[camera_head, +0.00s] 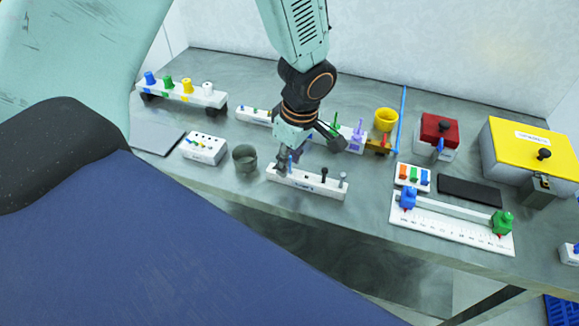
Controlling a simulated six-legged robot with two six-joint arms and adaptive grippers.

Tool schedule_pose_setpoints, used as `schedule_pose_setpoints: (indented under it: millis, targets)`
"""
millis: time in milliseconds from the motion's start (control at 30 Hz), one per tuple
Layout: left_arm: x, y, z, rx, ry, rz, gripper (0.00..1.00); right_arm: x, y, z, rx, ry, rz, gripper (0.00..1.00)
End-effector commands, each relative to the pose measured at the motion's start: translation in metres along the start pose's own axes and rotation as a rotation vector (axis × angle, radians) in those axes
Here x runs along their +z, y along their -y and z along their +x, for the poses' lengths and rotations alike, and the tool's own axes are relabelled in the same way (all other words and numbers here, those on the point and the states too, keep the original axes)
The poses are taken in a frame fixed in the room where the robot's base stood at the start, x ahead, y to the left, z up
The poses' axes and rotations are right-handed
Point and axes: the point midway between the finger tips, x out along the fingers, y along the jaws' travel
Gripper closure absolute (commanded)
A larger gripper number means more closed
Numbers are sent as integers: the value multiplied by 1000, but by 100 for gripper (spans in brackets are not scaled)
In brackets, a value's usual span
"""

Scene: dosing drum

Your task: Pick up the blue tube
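My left gripper (306,151) reaches down from the top centre, over a white rack (318,188) at the table's front. Its dark fingers look spread apart, one at the rack's left end and one further right and back. A small blue piece, perhaps the blue tube (290,163), shows beside the left finger at the rack's left end. The finger partly hides it, and I see no clear grip on it. A tall thin blue rod (402,118) also stands upright right of the yellow cup. My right gripper is not in view.
A dark round cup (245,158) and a white block with holes (204,148) stand left of the rack. A white ruler stand (450,227) with blue and green clamps is at right. Behind are a red-topped box (438,128), yellow cup (386,119) and yellow-lidded box (530,145).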

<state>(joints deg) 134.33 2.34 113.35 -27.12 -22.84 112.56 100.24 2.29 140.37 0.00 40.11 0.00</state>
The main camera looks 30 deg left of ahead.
Motion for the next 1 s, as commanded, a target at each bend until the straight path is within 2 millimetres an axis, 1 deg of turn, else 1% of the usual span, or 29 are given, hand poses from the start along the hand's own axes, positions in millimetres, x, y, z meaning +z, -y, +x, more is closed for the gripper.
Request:
schedule_pose_setpoints:
  millis: [100, 500, 867, 933, 1000]
  targets:
    - [0, 0, 0, 0, 0, 0, 67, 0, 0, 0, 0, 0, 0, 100]
    - [0, 0, -1, 0, 0, 0, 100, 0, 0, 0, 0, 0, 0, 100]
    - [0, 0, -2, -1, -1, 0, 100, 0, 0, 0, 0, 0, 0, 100]
    - [-1, 0, -6, 0, -1, 0, 100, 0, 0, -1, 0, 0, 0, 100]
    - [-2, -1, -14, 3, -1, -1, 100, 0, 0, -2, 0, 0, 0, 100]
